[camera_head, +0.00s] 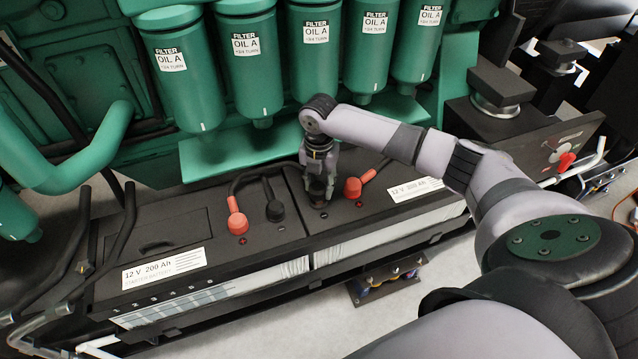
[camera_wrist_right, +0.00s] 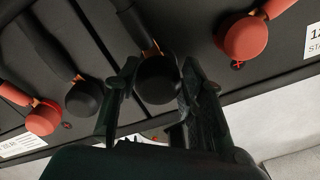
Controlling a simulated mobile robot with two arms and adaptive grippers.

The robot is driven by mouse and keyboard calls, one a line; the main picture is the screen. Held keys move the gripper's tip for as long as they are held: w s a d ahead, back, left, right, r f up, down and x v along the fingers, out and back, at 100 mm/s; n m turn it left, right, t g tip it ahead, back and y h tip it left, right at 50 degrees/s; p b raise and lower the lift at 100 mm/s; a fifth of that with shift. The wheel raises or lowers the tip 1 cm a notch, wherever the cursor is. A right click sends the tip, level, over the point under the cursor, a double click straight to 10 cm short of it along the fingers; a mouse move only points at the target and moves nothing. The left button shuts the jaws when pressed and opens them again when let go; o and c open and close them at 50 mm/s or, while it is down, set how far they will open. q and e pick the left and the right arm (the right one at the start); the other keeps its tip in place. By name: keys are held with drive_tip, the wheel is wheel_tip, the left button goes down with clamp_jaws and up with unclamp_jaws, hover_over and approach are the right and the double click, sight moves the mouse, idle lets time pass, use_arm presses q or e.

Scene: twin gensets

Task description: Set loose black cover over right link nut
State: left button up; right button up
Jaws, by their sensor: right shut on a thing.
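My right gripper (camera_head: 318,188) points down over the right-hand battery, near its front edge. In the right wrist view its two fingers (camera_wrist_right: 150,92) are closed around a round black cover (camera_wrist_right: 158,82). A dark cable with a bit of copper colour runs to this cover from behind. The cover is at or just above the battery top; I cannot tell whether it is seated. The link nut cannot be made out; the cover and fingers block that spot. My left gripper is not in view.
A red cover (camera_head: 352,187) sits close right of the gripper. Another black cover (camera_head: 274,210) and red cover (camera_head: 237,222) sit on the left battery (camera_head: 165,248). Green oil filters (camera_head: 316,50) hang behind, above a green ledge (camera_head: 240,150).

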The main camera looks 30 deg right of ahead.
idle(0.6)
drive_tip(key=shift+f+p, duration=0.15)
drive_tip(key=shift+p, duration=0.3)
drive_tip(key=shift+f, duration=0.2)
drive_tip(key=shift+f+b, duration=0.4)
drive_tip(key=shift+f, duration=0.35)
drive_tip(key=shift+f, duration=0.1)
drive_tip(key=o, duration=1)
drive_tip(key=shift+o, duration=0.4)
